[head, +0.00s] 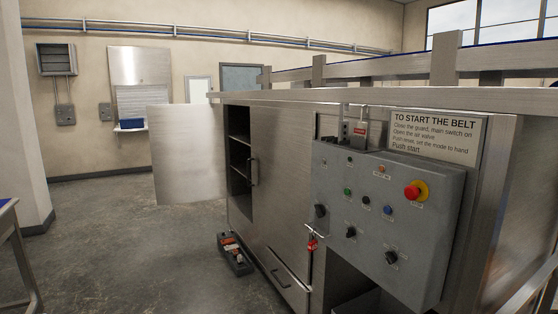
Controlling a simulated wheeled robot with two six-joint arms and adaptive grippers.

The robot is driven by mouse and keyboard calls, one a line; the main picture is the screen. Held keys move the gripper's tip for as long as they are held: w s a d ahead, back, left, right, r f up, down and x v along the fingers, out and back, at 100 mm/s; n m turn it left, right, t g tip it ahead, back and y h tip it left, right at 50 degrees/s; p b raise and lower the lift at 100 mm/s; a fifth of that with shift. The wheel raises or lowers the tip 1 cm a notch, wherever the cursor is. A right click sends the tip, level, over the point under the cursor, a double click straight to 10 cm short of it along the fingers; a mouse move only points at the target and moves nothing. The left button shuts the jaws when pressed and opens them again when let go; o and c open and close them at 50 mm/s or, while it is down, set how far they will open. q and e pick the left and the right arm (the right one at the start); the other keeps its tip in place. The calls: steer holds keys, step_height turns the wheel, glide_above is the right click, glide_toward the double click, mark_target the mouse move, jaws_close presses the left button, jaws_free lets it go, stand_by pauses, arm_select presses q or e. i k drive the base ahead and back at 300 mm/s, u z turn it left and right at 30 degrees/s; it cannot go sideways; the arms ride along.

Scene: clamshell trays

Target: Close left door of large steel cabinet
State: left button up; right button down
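The large steel cabinet (285,190) stands in the middle of the head view under a steel conveyor frame. Its left door (188,155) is a flat steel panel standing open, swung out to the left of the cabinet. The open bay (238,160) beside it shows shelves inside and is dark. No handle shows on the open left door. Neither of my grippers is in view.
A grey control box (400,270) with buttons and a red stop knob juts out at the right. A table edge (8,209) shows at far left. The floor between is clear.

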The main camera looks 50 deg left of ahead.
mark_target(187, 142)
steer(key=k, duration=0.5)
steer(key=u, duration=2.65)
steer(key=i, duration=10.2)
steer(key=z, duration=3.15)
